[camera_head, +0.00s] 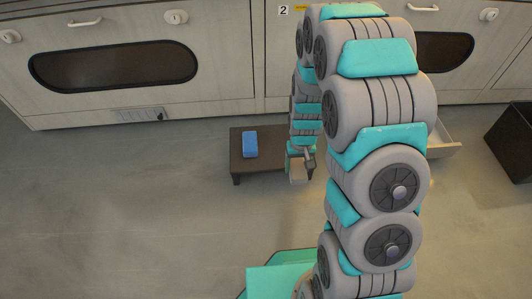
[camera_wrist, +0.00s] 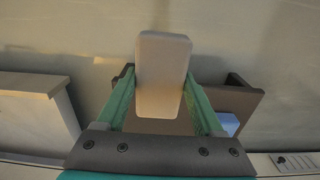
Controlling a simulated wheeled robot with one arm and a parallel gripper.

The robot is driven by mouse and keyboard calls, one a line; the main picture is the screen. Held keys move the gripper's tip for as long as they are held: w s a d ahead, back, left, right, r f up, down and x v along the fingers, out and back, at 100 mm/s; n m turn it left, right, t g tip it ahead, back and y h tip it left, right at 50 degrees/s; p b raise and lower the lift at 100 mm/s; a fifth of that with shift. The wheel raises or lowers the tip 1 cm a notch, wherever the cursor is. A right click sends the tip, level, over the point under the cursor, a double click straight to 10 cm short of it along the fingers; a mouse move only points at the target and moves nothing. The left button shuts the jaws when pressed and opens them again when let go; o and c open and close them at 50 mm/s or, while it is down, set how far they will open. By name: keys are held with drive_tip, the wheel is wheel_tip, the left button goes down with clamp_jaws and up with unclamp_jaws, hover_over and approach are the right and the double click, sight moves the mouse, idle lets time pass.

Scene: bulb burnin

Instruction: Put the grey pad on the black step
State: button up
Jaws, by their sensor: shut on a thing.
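The grey pad (camera_head: 297,173) is a pale block with rounded corners; it also shows in the wrist view (camera_wrist: 163,72). My gripper (camera_head: 301,157) is shut on it, with a teal finger on each side in the wrist view (camera_wrist: 160,85). The black step (camera_head: 271,150) is a low dark stand on the floor; in the wrist view it lies behind the pad (camera_wrist: 238,101). The pad appears over or near the step's right front part in the head view. Its height above the step is hard to tell. My arm hides the step's right side.
A blue block (camera_head: 250,144) lies on the step's left half; it also shows in the wrist view (camera_wrist: 229,123). An open drawer (camera_head: 443,139) juts out to the right of the step. A dark bin (camera_head: 513,142) stands far right. The floor left of the step is clear.

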drive_tip(key=w, duration=0.5)
drive_tip(key=w+f+b, duration=0.1)
drive_tip(key=w, duration=0.9)
drive_tip(key=shift+w+d+f, duration=0.2)
drive_tip(key=shift+w+f, duration=0.05)
drive_tip(key=shift+w, duration=0.1)
drive_tip(key=shift+f+b, duration=0.55)
drive_tip(key=shift+f, duration=1.2)
drive_tip(key=shift+f, duration=0.15)
drive_tip(key=o, duration=1.4)
